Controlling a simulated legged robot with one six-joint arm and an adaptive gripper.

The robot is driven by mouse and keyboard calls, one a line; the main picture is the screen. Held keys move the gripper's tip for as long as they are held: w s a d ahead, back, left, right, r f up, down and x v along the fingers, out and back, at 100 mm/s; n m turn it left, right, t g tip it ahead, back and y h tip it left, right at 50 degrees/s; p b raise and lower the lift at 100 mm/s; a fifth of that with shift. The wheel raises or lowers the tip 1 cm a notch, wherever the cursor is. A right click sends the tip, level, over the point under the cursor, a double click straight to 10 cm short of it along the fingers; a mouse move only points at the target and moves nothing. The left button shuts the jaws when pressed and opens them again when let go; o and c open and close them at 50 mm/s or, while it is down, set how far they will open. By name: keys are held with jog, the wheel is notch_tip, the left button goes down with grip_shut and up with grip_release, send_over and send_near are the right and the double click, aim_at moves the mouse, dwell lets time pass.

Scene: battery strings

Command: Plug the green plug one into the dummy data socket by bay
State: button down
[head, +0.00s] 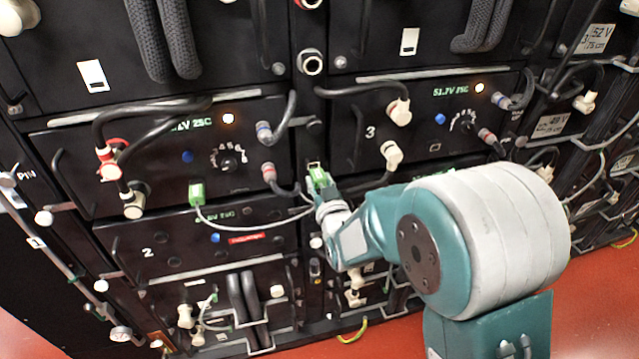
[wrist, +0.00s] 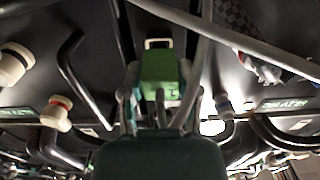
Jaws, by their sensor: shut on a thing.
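My gripper (head: 324,196) is shut on a green plug (head: 319,178) in front of the dark upright between the bays. The held plug is also in the wrist view (wrist: 162,72), between the fingers. A small pale-rimmed socket (head: 312,164) shows just beyond the plug's front end; its pale rim is also in the wrist view (wrist: 158,43). I cannot tell whether the plug touches it or is inside it. A second green plug (head: 196,193) sits on the panel to the left. A thin pale cable (head: 250,226) runs from it toward my gripper.
Black battery modules with thick dark cables and pale or red connectors lie on both sides. In the wrist view, a grey cable (wrist: 200,68) passes close to the held plug's right side. Red floor (head: 385,340) shows below the rack.

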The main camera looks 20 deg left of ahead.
jog(key=shift+x, duration=1.1)
jog(key=shift+c, duration=1.3)
grip_release()
jog(key=v, duration=1.2)
